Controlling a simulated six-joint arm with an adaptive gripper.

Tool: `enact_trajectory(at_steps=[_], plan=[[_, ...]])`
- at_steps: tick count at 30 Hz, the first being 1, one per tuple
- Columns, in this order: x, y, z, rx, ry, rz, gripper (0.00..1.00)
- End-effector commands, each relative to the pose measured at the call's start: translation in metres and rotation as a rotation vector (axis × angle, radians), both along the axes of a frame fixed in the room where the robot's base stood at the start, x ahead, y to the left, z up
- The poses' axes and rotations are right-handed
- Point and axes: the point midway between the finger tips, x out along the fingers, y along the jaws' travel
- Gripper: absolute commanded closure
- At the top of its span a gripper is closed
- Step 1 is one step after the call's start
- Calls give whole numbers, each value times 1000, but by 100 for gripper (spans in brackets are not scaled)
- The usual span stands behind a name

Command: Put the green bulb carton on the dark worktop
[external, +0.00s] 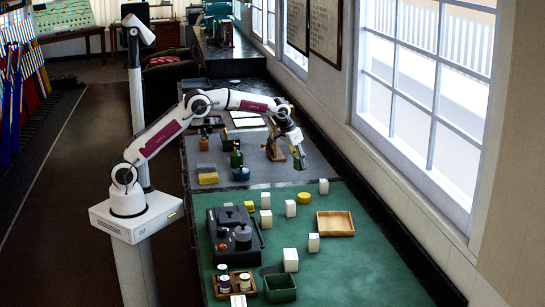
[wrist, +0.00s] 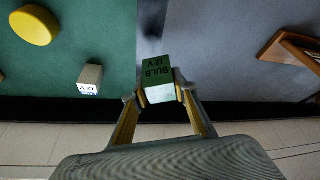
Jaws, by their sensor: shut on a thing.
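The green bulb carton (wrist: 157,72), a small box with a green face lettered "BULB 12 V" and a pale lower end, is between my fingertips in the wrist view. My gripper (wrist: 160,94) is shut on it. In the external view my gripper (external: 297,149) is raised over the right side of the bench, and the carton (external: 301,160) shows small and tilted at its tip. The dark grey worktop (external: 262,181) lies beyond the green mat. In the wrist view the grey surface (wrist: 225,60) is to the right of the carton, apparently below it.
A wooden stand (external: 275,148) is close to my gripper; its edge shows in the wrist view (wrist: 290,48). The green mat (external: 340,270) holds several white boxes, a yellow round tin (external: 304,198) and a wooden tray (external: 335,223). The window wall borders the bench. Grey surface left of the gripper has clear patches.

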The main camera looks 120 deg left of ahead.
Motion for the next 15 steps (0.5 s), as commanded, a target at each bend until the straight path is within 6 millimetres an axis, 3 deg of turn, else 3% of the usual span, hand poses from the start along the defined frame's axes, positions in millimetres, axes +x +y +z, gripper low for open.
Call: enact_trajectory(at_steps=[1,6,15], plan=[[-11,13,-2,1,0,12,88],[-36,39,-5,4,-1,30,88],[-49,51,-6,6,-2,38,88]])
